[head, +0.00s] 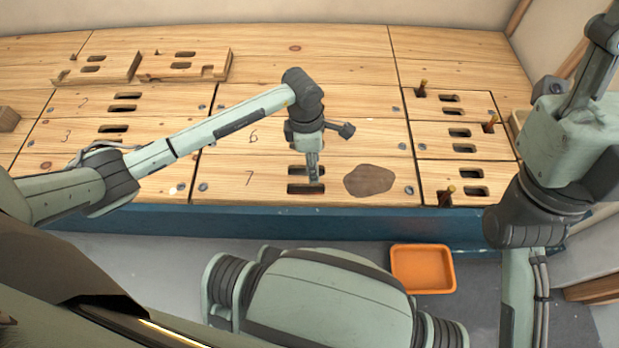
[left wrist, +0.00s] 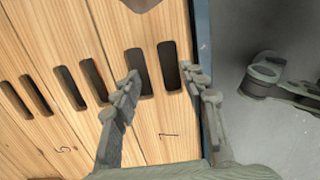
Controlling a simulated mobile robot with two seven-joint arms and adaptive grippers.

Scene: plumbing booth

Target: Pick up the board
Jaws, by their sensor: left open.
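Several wooden boards with paired slots lie side by side on the bench; the board marked 7 (head: 225,178) is at its front edge, with two dark slots and a brown patch (head: 369,180) to their right. My left gripper (head: 314,177) points down over this board's slots. In the left wrist view my left gripper (left wrist: 161,78) is open and empty, its fingers on either side of the strip between the two slots of board 7 (left wrist: 150,125). I cannot tell whether the fingertips touch the wood. My right arm stands at the right; its gripper cannot be made out.
Two loose slotted boards (head: 185,65) lie at the back left. Pegs (head: 446,196) stand in boards at the right. The blue bench edge (head: 270,220) runs along the front. An orange bin (head: 422,268) is on the floor below it.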

